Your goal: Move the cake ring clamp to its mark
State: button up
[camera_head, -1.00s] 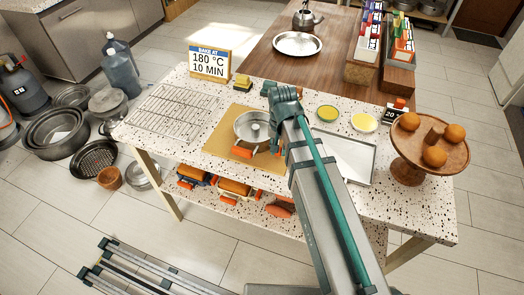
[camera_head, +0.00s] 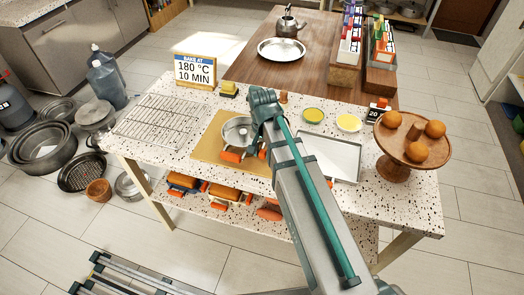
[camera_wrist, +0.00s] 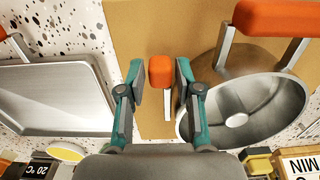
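A small orange-ended piece with a thin metal shaft (camera_wrist: 160,72) stands between my fingers in the wrist view. It looks like the cake ring clamp, but I cannot tell it from a side handle of the pan beside it. In the head view an orange part (camera_head: 262,154) shows there, partly behind my arm. The round metal pan with a centre tube (camera_head: 237,131) sits on the tan board (camera_head: 208,148); it also shows in the wrist view (camera_wrist: 237,119). My gripper (camera_wrist: 159,78) is open, a finger on each side of the orange piece, with gaps visible. I cannot make out the mark.
A front orange handle (camera_wrist: 272,18) sticks out from the pan. A shallow metal tray (camera_head: 332,157) lies right of the board and a wire rack (camera_head: 160,122) left. Yellow-topped discs (camera_head: 349,122) and a wooden stand with orange balls (camera_head: 398,172) are farther right.

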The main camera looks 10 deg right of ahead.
aim_at(263, 152)
jog(key=shift+o, duration=0.8)
jog(key=shift+r, duration=0.1)
notch_tip(263, 152, up, 12)
dwell(0.4)
